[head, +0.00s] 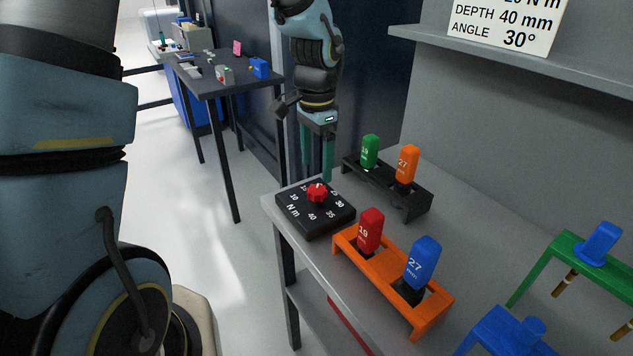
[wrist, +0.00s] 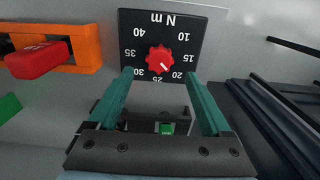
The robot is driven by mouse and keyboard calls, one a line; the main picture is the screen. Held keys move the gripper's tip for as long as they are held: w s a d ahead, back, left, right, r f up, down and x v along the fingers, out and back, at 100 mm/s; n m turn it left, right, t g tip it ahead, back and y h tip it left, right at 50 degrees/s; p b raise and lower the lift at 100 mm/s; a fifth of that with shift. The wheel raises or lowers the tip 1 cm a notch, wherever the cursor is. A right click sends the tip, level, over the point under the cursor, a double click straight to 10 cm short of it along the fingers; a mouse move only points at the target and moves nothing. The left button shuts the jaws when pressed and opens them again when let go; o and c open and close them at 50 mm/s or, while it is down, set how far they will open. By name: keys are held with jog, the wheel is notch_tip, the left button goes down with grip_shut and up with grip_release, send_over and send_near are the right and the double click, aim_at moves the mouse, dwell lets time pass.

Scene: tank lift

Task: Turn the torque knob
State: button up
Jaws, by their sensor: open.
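The red torque knob (head: 317,192) sits on a black dial plate (head: 300,217) marked in N m, on the grey bench. In the wrist view the knob (wrist: 160,60) shows a white mark pointing toward the 20–25 side of the scale, nearer 20. My gripper (head: 317,178) points down at the far side of the knob in the head view. In the wrist view its two green fingers (wrist: 157,75) are apart and empty. The knob appears just beyond the tips, roughly centred between them. No contact shows; the height gap is unclear.
An orange rack (head: 346,247) with red and blue handles stands close in front of the plate. A black rack (head: 416,205) with green and orange handles stands behind. A wall sign (head: 508,22) reads depth 40 mm, angle 30°; its top line is cut off.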

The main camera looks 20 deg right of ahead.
aim_at(316, 189)
jog(key=shift+r, duration=2.1)
jog(key=a+f+n+t, duration=0.1)
jog(key=a+n, duration=1.3)
jog(key=a, duration=1.4)
jog(key=shift+s+a+f+n+t, duration=0.3)
jog(key=shift+s+a+f+n, duration=0.1)
jog(key=shift+f, duration=0.3)
